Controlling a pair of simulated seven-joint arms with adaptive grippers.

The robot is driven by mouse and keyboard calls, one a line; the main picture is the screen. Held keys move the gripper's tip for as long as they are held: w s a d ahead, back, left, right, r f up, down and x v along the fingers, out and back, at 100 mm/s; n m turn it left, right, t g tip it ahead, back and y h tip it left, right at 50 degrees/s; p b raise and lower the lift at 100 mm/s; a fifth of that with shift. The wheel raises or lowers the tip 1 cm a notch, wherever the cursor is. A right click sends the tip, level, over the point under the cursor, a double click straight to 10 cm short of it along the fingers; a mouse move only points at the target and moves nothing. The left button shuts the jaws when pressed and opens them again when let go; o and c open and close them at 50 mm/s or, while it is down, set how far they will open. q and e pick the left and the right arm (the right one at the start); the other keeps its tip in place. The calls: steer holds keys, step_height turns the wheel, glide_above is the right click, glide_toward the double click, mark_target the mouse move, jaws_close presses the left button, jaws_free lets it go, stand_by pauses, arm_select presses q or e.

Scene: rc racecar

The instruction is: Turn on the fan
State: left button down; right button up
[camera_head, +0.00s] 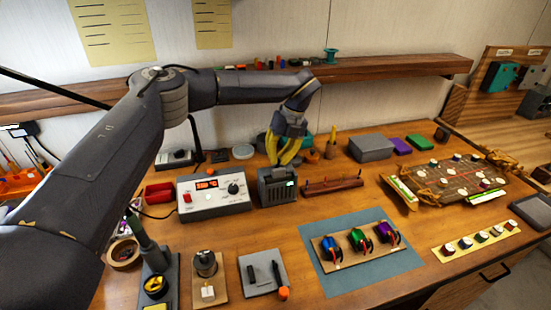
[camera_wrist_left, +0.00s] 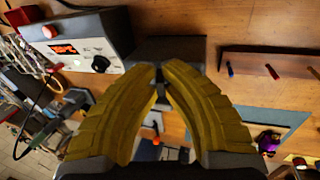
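A small dark box with a slatted front and a small green light, which looks like the fan (camera_head: 278,190), stands on the bench just right of the white control unit. My left gripper (camera_head: 279,161) has yellow fingers and hangs pointing down, just above or behind the box's top. In the left wrist view the fingertips (camera_wrist_left: 163,70) come almost together, with no object clearly held. The dark box (camera_wrist_left: 170,47) lies beyond them, partly hidden by the fingers. I cannot tell whether they touch it. My right gripper is in neither view.
The white control unit (camera_head: 213,195) with a red display and a knob stands left of the box. A rack with small tools (camera_head: 333,186) is to its right. A blue mat (camera_head: 362,263) holds coloured parts in front. A wall shelf (camera_head: 400,73) runs behind.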

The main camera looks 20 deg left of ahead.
arm_select(q)
steer(key=shift+w+d+f+g+y, duration=0.15)
steer(key=shift+g+y, duration=0.25)
steer(key=shift+y, duration=0.2)
stand_by(0.3)
steer(key=c, duration=1.5)
jaws_free()
steer(key=shift+d, duration=0.1)
steer(key=v, duration=1.2)
